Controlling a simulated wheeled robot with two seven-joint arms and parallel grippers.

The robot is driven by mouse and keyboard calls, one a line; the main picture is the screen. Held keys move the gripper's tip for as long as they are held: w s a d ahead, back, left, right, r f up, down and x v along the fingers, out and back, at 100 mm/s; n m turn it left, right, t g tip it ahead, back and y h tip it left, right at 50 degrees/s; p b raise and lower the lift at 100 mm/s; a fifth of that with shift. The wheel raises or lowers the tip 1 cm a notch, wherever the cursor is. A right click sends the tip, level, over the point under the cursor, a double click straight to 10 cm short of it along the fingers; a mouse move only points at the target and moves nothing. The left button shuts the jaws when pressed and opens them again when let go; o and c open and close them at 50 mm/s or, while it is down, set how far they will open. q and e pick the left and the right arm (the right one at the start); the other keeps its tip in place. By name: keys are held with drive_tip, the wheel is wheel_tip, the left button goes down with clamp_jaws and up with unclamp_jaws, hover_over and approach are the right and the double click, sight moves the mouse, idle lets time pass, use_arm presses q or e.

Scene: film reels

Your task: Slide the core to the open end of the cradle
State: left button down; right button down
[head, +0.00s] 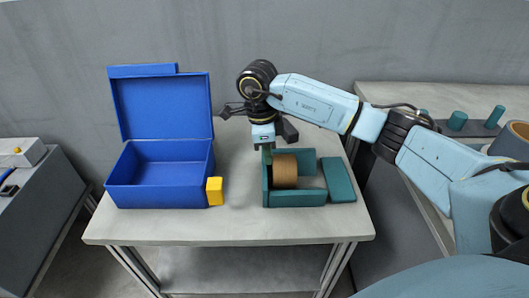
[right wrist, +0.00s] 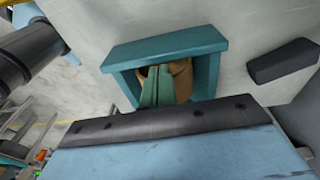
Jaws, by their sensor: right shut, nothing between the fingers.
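The core (head: 285,170) is a brown cylinder lying inside the teal cradle (head: 295,199), towards its left half. In the head view, bare cradle floor shows to the right of the core, and a teal slab (head: 338,180) lies at the cradle's right side. My right gripper (head: 267,157) points down into the cradle at the core's left side, near the left wall. Its green fingers (right wrist: 156,88) are shut with nothing between them. In the right wrist view they stand in front of the core (right wrist: 181,78); whether they touch it I cannot tell. My left gripper is out of view.
An open blue box (head: 160,195) with a raised lid stands left of the cradle, with a yellow block (head: 215,191) at its corner.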

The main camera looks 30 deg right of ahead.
sight(282, 159)
drive_tip(key=shift+s+d, duration=0.5)
drive_tip(key=shift+d, duration=0.35)
drive_tip(key=shift+s+d, duration=0.55)
drive_tip(key=shift+d, duration=0.3)
drive_tip(key=shift+s+d, duration=0.5)
drive_tip(key=shift+d, duration=0.35)
drive_tip(key=shift+a, duration=0.1)
drive_tip(key=shift+w+a+p, duration=0.3)
drive_tip(key=shift+w+a, duration=0.35)
drive_tip(key=shift+a, duration=0.3)
drive_tip(key=shift+r+p, duration=2.35)
drive_tip(key=shift+r, duration=0.65)
